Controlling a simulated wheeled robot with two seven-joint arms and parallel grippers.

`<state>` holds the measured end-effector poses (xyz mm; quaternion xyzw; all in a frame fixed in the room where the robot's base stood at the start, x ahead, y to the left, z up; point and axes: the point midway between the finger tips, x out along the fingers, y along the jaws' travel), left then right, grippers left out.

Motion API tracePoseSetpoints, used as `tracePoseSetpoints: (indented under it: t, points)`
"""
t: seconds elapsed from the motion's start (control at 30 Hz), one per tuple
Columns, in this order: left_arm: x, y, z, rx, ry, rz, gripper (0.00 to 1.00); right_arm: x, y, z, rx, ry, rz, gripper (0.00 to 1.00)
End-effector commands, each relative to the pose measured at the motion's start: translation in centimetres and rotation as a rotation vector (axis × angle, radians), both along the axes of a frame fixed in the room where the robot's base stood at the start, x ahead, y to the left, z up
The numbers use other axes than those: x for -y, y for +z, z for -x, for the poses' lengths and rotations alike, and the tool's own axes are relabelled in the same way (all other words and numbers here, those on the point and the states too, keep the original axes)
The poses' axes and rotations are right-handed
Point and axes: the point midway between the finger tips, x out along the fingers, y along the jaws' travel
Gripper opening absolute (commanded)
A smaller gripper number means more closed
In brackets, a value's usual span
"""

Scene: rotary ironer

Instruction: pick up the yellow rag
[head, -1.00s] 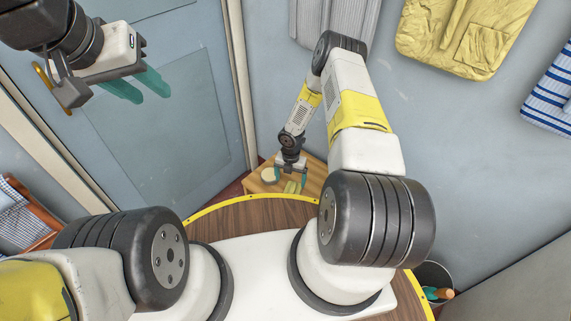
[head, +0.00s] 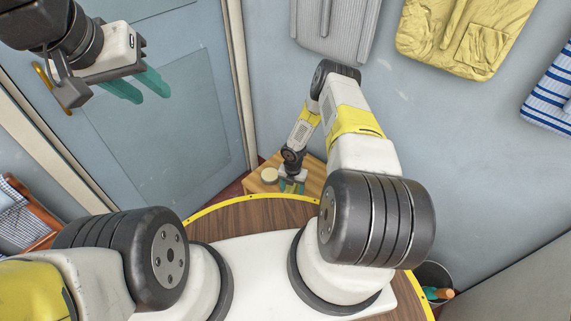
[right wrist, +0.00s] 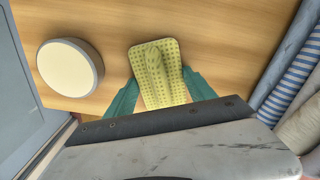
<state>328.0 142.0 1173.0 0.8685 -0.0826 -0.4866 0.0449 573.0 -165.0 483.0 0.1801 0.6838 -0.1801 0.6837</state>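The yellow rag (right wrist: 157,68) lies on a wooden surface in the right wrist view. It is dotted, with a raised fold along its middle. My right gripper (right wrist: 160,96) is open, its green fingers apart on either side of the rag's near part. I cannot tell whether they touch it. In the head view my right gripper (head: 292,186) is low over the small wooden table (head: 314,176), and the rag is mostly hidden there. My left gripper (head: 139,87) is raised at the upper left, its fingers apart with nothing between them, away from the rag.
A round pale disc (right wrist: 70,67) lies left of the rag; it also shows in the head view (head: 269,175). Striped cloth (right wrist: 293,70) is at the right of the wrist view. A bin (head: 434,278) stands at lower right. Garments (head: 468,35) hang on the wall.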

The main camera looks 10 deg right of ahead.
Motion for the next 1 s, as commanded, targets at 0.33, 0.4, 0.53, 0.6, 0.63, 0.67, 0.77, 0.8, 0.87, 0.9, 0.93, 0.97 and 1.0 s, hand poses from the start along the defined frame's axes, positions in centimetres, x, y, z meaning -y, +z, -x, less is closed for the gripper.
tracePoseSetpoints:
  t: [0.33, 0.4, 0.53, 0.6, 0.63, 0.67, 0.77, 0.8, 0.87, 0.9, 0.93, 0.97, 1.0]
  points:
    - [0.0, 0.0, 0.0, 0.000, 0.000, 0.000, 0.36, 0.0, 0.0, 0.0, 0.000, 0.000, 0.000, 0.17]
    - [0.0, 0.0, 0.0, 0.000, 0.000, 0.000, 0.36, 0.0, 0.1, 0.0, 0.000, 0.000, 0.000, 0.17]
    - [0.0, 0.0, 0.0, 0.000, 0.000, 0.000, 0.36, 0.0, 0.7, -0.1, 0.001, 0.000, 0.000, 0.17]
    - [0.0, 0.0, 0.0, 0.000, 0.000, 0.000, 0.36, 0.0, 1.3, -0.1, 0.001, 0.001, 0.000, 0.17]
    - [0.0, 0.0, 0.0, 0.000, 0.000, 0.000, 0.36, 0.0, 1.6, -0.1, 0.001, 0.001, 0.000, 0.17]
    - [0.0, 0.0, 0.0, 0.000, 0.000, 0.000, 0.36, 0.0, 2.0, -0.1, 0.002, 0.001, 0.000, 0.17]
    - [0.0, 0.0, 0.0, 0.000, 0.000, 0.000, 0.36, 0.0, 3.4, -0.1, 0.002, 0.000, 0.000, 0.17]
    - [0.0, 0.0, 0.0, 0.000, 0.000, 0.000, 0.36, -0.2, 3.8, 0.3, 0.000, 0.004, 0.001, 0.17]
    - [0.0, 0.0, 0.0, 0.000, 0.000, 0.000, 0.36, -0.7, 3.7, 1.6, -0.002, 0.011, 0.002, 0.17]
    - [0.0, 0.0, 0.0, 0.000, 0.000, 0.000, 0.36, -0.9, 3.8, 2.5, -0.003, 0.011, 0.003, 0.17]
    - [0.0, 0.0, 0.0, 0.000, 0.000, 0.000, 0.36, -1.0, 3.9, 3.1, -0.004, 0.010, 0.002, 0.17]
    - [0.0, 0.0, 0.0, 0.000, 0.000, 0.000, 0.36, -1.2, 3.9, 3.4, -0.002, 0.011, 0.003, 0.17]
    - [0.0, 0.0, 0.0, 0.000, 0.000, 0.000, 0.36, -1.4, 3.9, 4.0, -0.001, 0.012, 0.004, 0.17]
